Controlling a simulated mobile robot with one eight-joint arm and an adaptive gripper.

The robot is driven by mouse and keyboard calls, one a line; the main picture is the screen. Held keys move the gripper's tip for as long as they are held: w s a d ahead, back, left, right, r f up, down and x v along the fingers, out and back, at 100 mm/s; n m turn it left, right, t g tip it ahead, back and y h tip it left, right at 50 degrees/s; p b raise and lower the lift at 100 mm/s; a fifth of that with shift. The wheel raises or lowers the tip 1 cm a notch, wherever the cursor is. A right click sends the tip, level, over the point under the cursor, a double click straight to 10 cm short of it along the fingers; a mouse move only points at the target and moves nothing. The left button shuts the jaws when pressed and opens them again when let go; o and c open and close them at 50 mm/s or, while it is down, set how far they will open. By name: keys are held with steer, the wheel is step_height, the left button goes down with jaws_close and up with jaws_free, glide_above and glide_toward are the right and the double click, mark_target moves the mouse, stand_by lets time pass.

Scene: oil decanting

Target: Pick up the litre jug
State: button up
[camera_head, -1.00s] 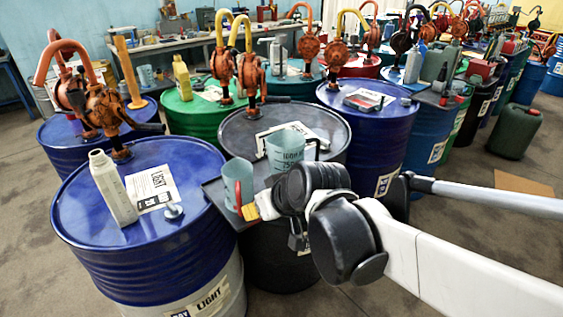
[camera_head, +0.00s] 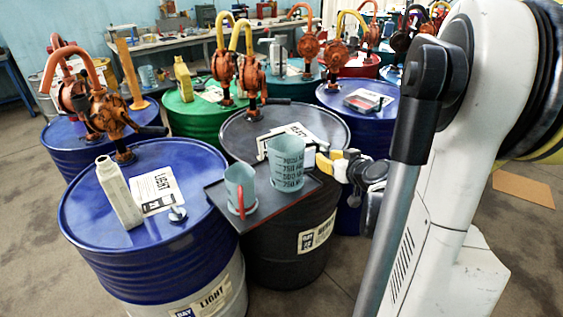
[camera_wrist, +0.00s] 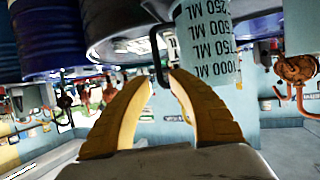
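The litre jug (camera_head: 287,165) is a translucent blue-green measuring jug with dark volume marks. It stands upright on the dark tray (camera_head: 225,196). My gripper (camera_head: 328,160) is just right of it, on its handle side. In the wrist view, the jug (camera_wrist: 207,45) appears upside down at the top, its black handle (camera_wrist: 158,62) reaching between my yellow fingertips (camera_wrist: 161,80). The fingers are apart, with gaps beside the handle; I cannot tell whether either touches it.
A smaller jug (camera_head: 240,184) with a red handle stands left on the same tray. A pale bottle (camera_head: 119,192) stands on the blue drum (camera_head: 160,235). The tray overlaps this drum and a black drum (camera_head: 285,250). Orange pumps (camera_head: 110,112) rise behind.

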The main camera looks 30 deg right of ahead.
steer(key=b, duration=0.3)
glide_above(316, 168)
steer(key=f, duration=0.3)
steer(key=shift+w+d, duration=0.2)
steer(key=shift+w, duration=0.1)
steer(key=shift+r, duration=0.1)
jaws_close()
